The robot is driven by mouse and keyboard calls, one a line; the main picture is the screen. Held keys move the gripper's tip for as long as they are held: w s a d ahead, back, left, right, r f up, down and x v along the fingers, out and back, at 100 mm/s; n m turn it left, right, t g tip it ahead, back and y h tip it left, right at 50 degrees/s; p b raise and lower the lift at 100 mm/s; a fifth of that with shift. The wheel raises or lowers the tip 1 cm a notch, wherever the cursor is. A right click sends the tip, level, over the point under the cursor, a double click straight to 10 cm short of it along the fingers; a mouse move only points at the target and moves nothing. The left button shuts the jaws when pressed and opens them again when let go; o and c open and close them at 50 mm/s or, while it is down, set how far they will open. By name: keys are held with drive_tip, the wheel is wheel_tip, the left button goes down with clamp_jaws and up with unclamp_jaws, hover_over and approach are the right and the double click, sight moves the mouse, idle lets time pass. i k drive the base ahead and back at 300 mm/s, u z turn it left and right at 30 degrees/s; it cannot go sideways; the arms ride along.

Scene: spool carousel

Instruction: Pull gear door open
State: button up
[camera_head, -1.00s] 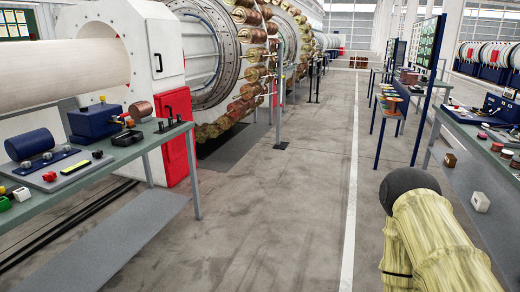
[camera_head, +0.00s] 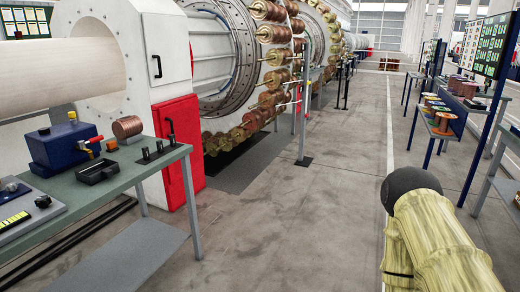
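A white machine housing (camera_head: 170,40) stands left of centre, with a black vertical handle (camera_head: 156,67) on its front. The white panel around the handle looks closed, with no visible gap. Below it is a red panel (camera_head: 176,150), partly behind the workbench; I cannot tell which panel is the gear door. My arm, in a yellow cover with a dark round end, shows at the lower right, well apart from the housing. My gripper is not in view.
A workbench (camera_head: 95,190) with a blue device (camera_head: 65,145) and a copper spool (camera_head: 127,127) stands at the left, in front of the housing. A thin post (camera_head: 304,105) stands right of the spool carousel (camera_head: 272,75). The grey floor in the middle is clear; tables line the right.

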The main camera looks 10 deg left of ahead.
sight(181, 119)
drive_tip(key=u, duration=0.2)
drive_tip(key=i, duration=1.8)
drive_tip(key=u, duration=0.65)
drive_tip(key=i, duration=2.4)
drive_tip(key=u, duration=0.3)
